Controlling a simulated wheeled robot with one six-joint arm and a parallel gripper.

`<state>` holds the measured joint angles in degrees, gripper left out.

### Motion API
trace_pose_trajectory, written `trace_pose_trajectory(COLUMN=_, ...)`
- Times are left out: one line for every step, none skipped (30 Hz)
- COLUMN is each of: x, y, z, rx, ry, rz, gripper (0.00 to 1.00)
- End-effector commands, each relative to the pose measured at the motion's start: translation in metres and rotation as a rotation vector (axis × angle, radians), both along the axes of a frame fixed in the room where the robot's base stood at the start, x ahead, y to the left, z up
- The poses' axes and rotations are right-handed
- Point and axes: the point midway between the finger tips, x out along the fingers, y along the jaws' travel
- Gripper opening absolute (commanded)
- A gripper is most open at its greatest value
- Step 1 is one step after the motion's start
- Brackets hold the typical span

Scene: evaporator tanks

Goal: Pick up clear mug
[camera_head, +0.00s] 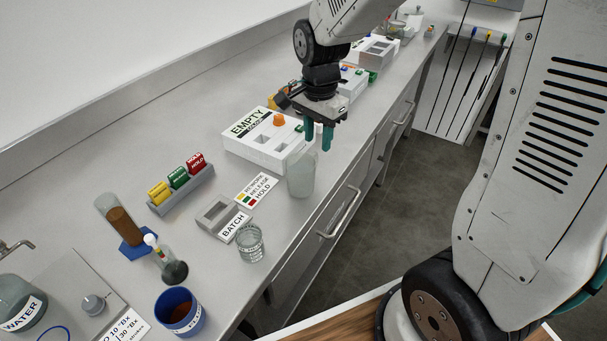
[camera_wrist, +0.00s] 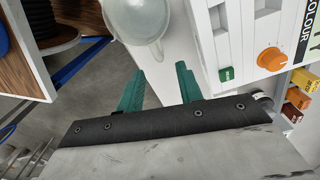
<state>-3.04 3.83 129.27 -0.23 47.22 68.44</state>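A tall translucent vessel (camera_head: 301,176), which looks like the clear mug, stands upright near the bench's front edge. It also shows at the top of the wrist view (camera_wrist: 138,16), cut off by the frame edge. A smaller clear glass (camera_head: 250,244) stands nearer the camera.
A white EMPTY box (camera_head: 262,150) with an orange knob is close left of the vessel. A grey BATCH holder (camera_head: 219,216) and a colour-label card (camera_head: 256,189) lie nearby. A blue cup (camera_head: 180,313) stands at the front. The bench edge drops off to the right.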

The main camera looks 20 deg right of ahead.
Motion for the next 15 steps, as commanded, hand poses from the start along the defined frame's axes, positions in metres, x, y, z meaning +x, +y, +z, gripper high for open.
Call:
trace_pose_trajectory(x=0.003, y=0.0, z=-0.005, rx=0.0, ry=0.003, rz=-0.016, gripper=0.36)
trace_pose_trajectory(x=0.004, y=0.0, z=-0.007, rx=0.0, ry=0.003, rz=-0.022, gripper=0.36)
trace_pose_trajectory(x=0.004, y=0.0, z=-0.011, rx=0.0, ry=0.004, rz=-0.029, gripper=0.36)
trace_pose_trajectory(x=0.004, y=0.0, z=-0.015, rx=0.0, ry=0.005, rz=-0.032, gripper=0.36)
trace_pose_trajectory(x=0.005, y=0.0, z=-0.018, rx=0.0, ry=0.005, rz=-0.034, gripper=0.36)
trace_pose_trajectory(x=0.005, y=0.0, z=-0.022, rx=0.0, ry=0.004, rz=-0.034, gripper=0.36)
trace_pose_trajectory(x=0.004, y=0.0, z=-0.026, rx=0.0, ry=0.005, rz=-0.034, gripper=0.36)
trace_pose_trajectory(x=0.004, y=0.0, z=-0.029, rx=0.0, ry=0.005, rz=-0.034, gripper=0.36)
trace_pose_trajectory(x=0.004, y=0.0, z=-0.034, rx=0.0, ry=0.005, rz=-0.034, gripper=0.36)
trace_pose_trajectory(x=0.003, y=0.0, z=-0.037, rx=0.0, ry=0.005, rz=-0.033, gripper=0.36)
trace_pose_trajectory(x=0.002, y=0.001, z=-0.04, rx=-0.001, ry=0.006, rz=-0.033, gripper=0.36)
trace_pose_trajectory(x=0.002, y=0.001, z=-0.046, rx=0.0, ry=0.005, rz=-0.033, gripper=0.36)
trace_pose_trajectory(x=0.001, y=0.001, z=-0.051, rx=-0.001, ry=0.006, rz=-0.033, gripper=0.36)
trace_pose_trajectory(x=0.0, y=0.002, z=-0.056, rx=0.0, ry=0.008, rz=-0.033, gripper=0.36)
trace_pose_trajectory(x=-0.001, y=0.002, z=-0.062, rx=-0.001, ry=0.006, rz=-0.032, gripper=0.36)
